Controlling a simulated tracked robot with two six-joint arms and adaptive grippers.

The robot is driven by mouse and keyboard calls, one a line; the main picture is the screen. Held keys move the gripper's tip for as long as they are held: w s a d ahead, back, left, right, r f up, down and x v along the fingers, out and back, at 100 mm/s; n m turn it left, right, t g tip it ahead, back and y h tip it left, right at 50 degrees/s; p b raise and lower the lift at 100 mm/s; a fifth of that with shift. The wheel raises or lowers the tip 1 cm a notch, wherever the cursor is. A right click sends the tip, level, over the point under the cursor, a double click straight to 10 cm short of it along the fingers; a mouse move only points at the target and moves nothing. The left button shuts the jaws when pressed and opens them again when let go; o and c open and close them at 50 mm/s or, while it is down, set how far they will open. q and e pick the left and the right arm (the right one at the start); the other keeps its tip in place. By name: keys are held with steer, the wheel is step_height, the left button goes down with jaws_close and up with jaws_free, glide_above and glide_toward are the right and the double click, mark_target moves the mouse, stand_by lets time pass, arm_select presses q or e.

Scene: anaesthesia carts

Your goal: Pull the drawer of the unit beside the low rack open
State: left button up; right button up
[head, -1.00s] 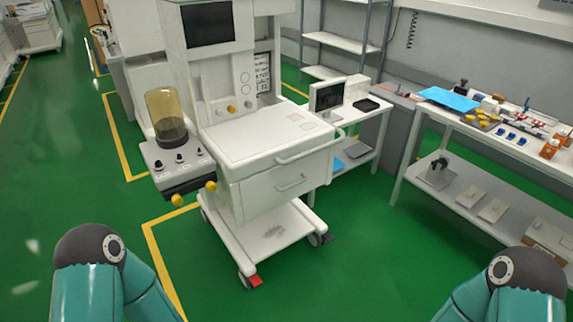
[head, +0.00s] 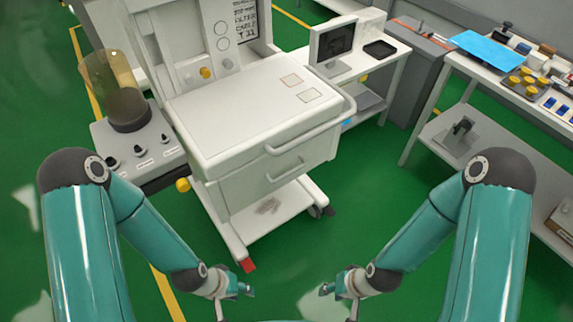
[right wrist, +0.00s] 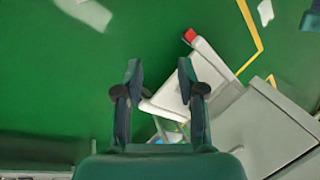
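The white anaesthesia unit (head: 240,125) stands in the middle of the head view. Its drawer (head: 262,190) is shut, with a slim handle (head: 287,172) below the worktop's thicker rail (head: 310,136). My left gripper (head: 246,289) is low in front of the unit, apart from it; its fingers are too small to judge. My right gripper (head: 326,289) is to the right of it, also low and apart from the drawer. In the right wrist view its two fingers (right wrist: 160,75) are spread, with nothing between them held.
The unit's wheeled base (head: 270,220) has a red-tipped caster (head: 248,266) near my left gripper. A side table with a monitor (head: 331,42) stands behind right. A workbench (head: 490,75) with a lower shelf is at the right. Green floor is free before the unit.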

steer(key=shift+d, duration=0.15)
steer(key=n+t+y+b, duration=0.5)
steer(key=n+t+b, duration=0.7)
steer(key=n+b, duration=1.85)
glide_toward(290, 173)
steer(key=w+a+f+m+b, duration=0.1)
steer(key=w, duration=0.2)
steer(key=w+a+f+m+b, duration=0.1)
steer(key=w+a+b, duration=0.1)
steer(key=w+a+f+m+b, duration=0.1)
steer(key=w+a+b, duration=0.1)
steer(key=w, duration=0.1)
steer(key=shift+w+a+m, duration=0.25)
steer(key=shift+w, duration=0.05)
